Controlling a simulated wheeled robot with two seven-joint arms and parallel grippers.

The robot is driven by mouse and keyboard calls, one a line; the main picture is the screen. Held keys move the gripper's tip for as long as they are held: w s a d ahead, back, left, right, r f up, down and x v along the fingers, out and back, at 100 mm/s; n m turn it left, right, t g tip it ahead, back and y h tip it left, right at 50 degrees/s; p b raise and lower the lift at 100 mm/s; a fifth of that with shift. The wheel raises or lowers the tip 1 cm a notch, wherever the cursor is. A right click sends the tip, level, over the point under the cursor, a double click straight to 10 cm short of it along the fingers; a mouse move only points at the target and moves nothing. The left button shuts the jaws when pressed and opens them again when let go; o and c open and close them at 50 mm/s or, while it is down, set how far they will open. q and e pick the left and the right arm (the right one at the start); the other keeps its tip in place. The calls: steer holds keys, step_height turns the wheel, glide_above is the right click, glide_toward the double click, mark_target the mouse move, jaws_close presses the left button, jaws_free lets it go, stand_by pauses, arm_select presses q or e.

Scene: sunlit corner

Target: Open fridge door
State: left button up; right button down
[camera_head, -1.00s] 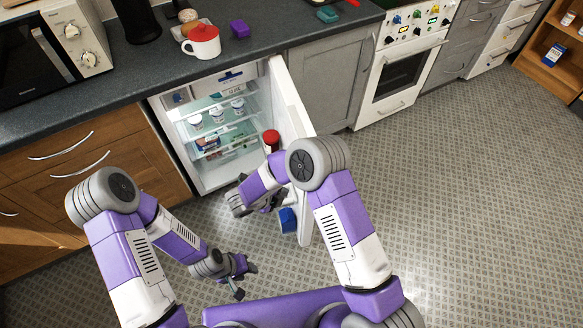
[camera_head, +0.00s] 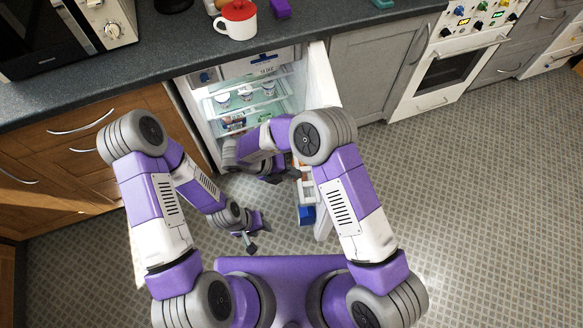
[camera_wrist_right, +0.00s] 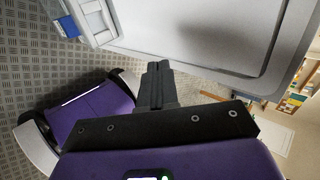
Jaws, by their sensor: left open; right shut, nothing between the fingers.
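The fridge (camera_head: 186,100) is built in under the counter, and its door (camera_head: 322,80) stands wide open on the right. Shelves inside hold tubs and packets. My right gripper (camera_head: 278,176) is in front of the opening, on the inner side of the door, and my right arm hides part of the door. In the right wrist view its fingers (camera_wrist_right: 157,75) are shut and empty, close to the door's pale panel (camera_wrist_right: 200,30); whether they touch it is unclear. My left gripper (camera_head: 254,236) is open and empty, low over the floor in front of the fridge.
A red-lidded white mug (camera_head: 237,20) and a microwave (camera_head: 45,38) stand on the counter (camera_head: 170,55). Wooden drawers (camera_head: 85,130) are left of the fridge. A grey cabinet (camera_head: 370,70) and a white oven (camera_head: 450,75) are to the right. The floor (camera_head: 470,200) at right is clear.

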steer(key=w+d+f+b, duration=0.1)
steer(key=d+f, duration=0.3)
steer(key=d, duration=0.4)
steer(key=shift+d+b, duration=0.2)
steer(key=shift+b, duration=0.55)
